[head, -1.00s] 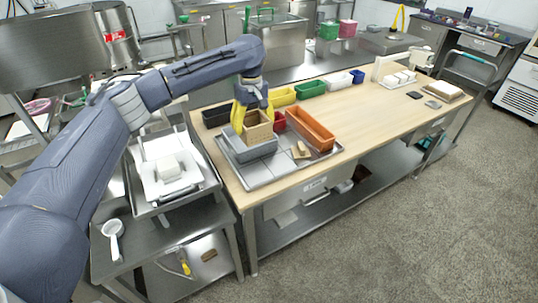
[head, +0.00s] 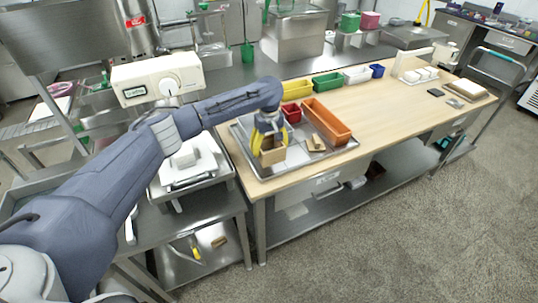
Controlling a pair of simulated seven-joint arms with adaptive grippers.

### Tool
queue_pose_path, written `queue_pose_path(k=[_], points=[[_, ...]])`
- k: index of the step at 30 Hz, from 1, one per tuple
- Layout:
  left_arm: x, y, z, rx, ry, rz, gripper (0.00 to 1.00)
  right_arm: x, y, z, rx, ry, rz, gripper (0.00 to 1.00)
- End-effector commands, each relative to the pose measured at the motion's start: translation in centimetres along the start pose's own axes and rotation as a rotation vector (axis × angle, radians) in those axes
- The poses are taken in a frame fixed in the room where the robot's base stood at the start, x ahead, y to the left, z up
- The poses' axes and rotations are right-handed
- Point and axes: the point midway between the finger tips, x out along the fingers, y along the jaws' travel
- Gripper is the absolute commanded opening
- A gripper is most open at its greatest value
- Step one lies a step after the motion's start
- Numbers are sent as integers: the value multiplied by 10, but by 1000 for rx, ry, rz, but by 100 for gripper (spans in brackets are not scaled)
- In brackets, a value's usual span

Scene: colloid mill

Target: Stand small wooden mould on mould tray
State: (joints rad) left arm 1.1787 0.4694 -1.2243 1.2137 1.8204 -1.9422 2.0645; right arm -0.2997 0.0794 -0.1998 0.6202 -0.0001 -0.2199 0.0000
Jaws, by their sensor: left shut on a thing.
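My left gripper (head: 266,145) reaches in from the left with its yellow fingers pointing down. It is shut on the small wooden mould (head: 273,157), a light-brown box, which is over the front left part of the metal mould tray (head: 262,172). I cannot tell whether the mould touches the tray. My right gripper is not in view. Another small wooden piece (head: 316,144) lies on the tray to the right of the held mould.
A long orange bin (head: 326,120) and a small red bin (head: 292,113) stand at the tray. Yellow (head: 297,90), green (head: 327,83), white (head: 357,75) and blue (head: 377,71) bins line the table's back edge. The wooden tabletop (head: 400,107) is clear at its middle.

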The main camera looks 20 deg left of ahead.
Motion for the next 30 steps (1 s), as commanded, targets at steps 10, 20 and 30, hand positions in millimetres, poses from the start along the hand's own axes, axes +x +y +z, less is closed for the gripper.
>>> queue_pose_path(k=[10,20,30], points=[[38,0,1,-1,-2,-2,50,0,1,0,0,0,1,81],[40,0,0,0,-1,-1,50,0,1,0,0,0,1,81],[42,0,0,0,-1,-1,100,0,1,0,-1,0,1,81]])
